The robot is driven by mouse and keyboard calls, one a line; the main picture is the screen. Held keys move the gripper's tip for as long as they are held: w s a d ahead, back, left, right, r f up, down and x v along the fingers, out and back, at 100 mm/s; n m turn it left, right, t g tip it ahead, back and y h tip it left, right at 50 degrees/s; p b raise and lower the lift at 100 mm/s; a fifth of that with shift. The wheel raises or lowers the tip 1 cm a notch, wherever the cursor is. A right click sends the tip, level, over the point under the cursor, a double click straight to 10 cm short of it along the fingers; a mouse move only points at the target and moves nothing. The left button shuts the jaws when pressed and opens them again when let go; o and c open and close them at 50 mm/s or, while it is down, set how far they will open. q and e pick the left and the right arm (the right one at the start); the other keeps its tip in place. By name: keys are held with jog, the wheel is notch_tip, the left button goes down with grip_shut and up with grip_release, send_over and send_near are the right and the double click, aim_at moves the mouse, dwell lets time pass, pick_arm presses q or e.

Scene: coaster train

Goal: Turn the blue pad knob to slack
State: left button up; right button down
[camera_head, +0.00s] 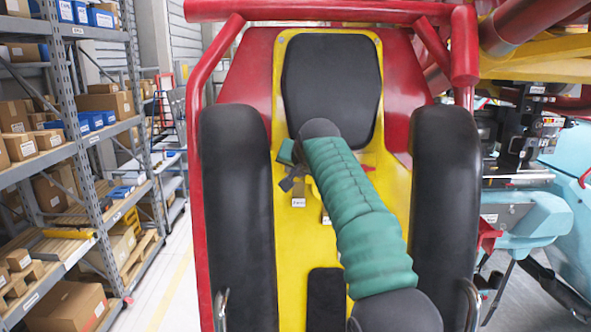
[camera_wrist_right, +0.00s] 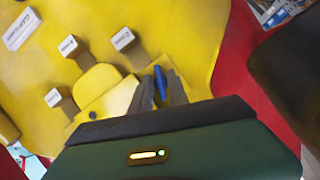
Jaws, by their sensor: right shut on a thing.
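The blue pad knob (camera_wrist_right: 160,83) shows in the right wrist view as a narrow upright blue piece in front of the yellow panel. My right gripper (camera_wrist_right: 159,80) has its two grey fingers on either side of it, shut on it. In the head view my right arm with its teal sleeve reaches into the seat, and the right gripper (camera_head: 290,182) is small and dark at the seat's middle. The knob is hidden there. Several small white labels (camera_wrist_right: 122,38) stand on the yellow panel around the knob; I cannot read them. My left gripper is in neither view.
The yellow seat (camera_head: 290,247) has a black back pad (camera_head: 331,90) and black side pads at left (camera_head: 238,215) and right (camera_head: 446,200). A red frame (camera_head: 199,190) surrounds it. Shelves with boxes (camera_head: 75,150) stand at the left, turquoise equipment (camera_head: 530,215) at the right.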

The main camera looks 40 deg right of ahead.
jog(key=shift+f, duration=0.45)
jog(key=c, duration=1.5)
grip_release()
jog(key=shift+c, duration=0.2)
jog(key=shift+r, duration=0.15)
jog(key=b+v, duration=0.3)
jog(key=v, duration=1.3)
jog(key=shift+s+a+r+b, duration=0.15)
jog(key=shift+a+r+b, duration=0.1)
jog(key=shift+b, duration=0.1)
jog(key=shift+d+f, duration=0.1)
jog(key=shift+d, duration=0.05)
jog(key=shift+d, duration=0.1)
